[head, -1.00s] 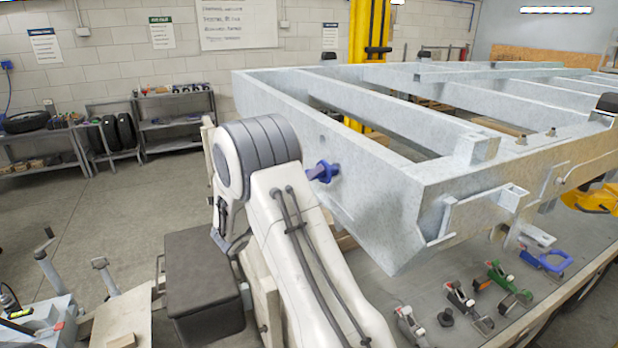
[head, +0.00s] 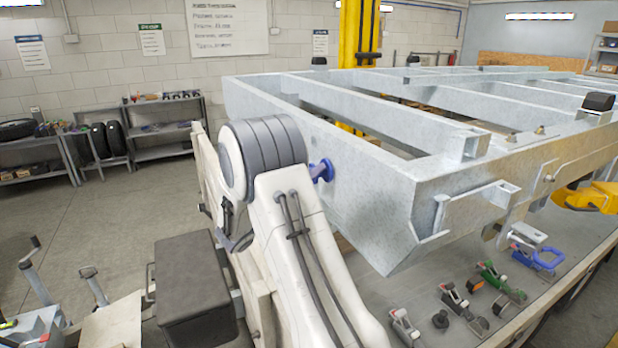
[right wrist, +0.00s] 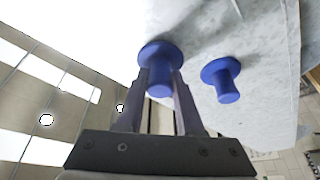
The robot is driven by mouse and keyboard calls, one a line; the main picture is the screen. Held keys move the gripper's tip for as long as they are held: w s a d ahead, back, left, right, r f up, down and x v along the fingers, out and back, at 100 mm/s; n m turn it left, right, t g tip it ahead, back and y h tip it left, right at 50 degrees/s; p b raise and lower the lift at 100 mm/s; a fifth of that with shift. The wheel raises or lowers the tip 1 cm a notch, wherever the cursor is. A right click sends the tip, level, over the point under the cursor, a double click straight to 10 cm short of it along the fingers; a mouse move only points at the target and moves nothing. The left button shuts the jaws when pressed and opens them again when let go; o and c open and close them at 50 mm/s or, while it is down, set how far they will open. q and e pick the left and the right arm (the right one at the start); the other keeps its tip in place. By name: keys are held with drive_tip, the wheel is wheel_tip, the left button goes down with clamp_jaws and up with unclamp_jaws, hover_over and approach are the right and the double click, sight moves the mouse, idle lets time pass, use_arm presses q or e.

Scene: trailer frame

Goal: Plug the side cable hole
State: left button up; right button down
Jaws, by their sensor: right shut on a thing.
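My right gripper (right wrist: 158,85) is shut on a blue plug (right wrist: 160,66) by its stem. The plug's wide flange faces the pale grey side of the trailer frame (right wrist: 262,50), very near it or touching; I cannot tell which. A second blue plug (right wrist: 223,84) stands out from that same side, to the right of the held one, with its flange against the metal. In the head view one blue plug (head: 321,170) shows at the frame's side (head: 375,190), just past my white right arm, which hides the gripper's fingers. My left gripper is not in view.
The work table (head: 400,300) under the frame holds several clamps (head: 500,282) and a blue-handled tool (head: 540,257). A yellow tool (head: 590,197) is at the frame's right end. Shelves (head: 160,135) stand at the back left, with open floor before them.

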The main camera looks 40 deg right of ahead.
drive_tip(key=shift+s+d, duration=0.1)
drive_tip(key=shift+d, duration=0.3)
drive_tip(key=shift+c, duration=2.3)
unclamp_jaws()
drive_tip(key=shift+a+f+b, duration=0.2)
drive_tip(key=shift+a+b, duration=0.1)
drive_tip(key=shift+b, duration=0.05)
drive_tip(key=b+v, duration=0.5)
drive_tip(key=v, duration=0.4)
drive_tip(key=shift+a, duration=0.45)
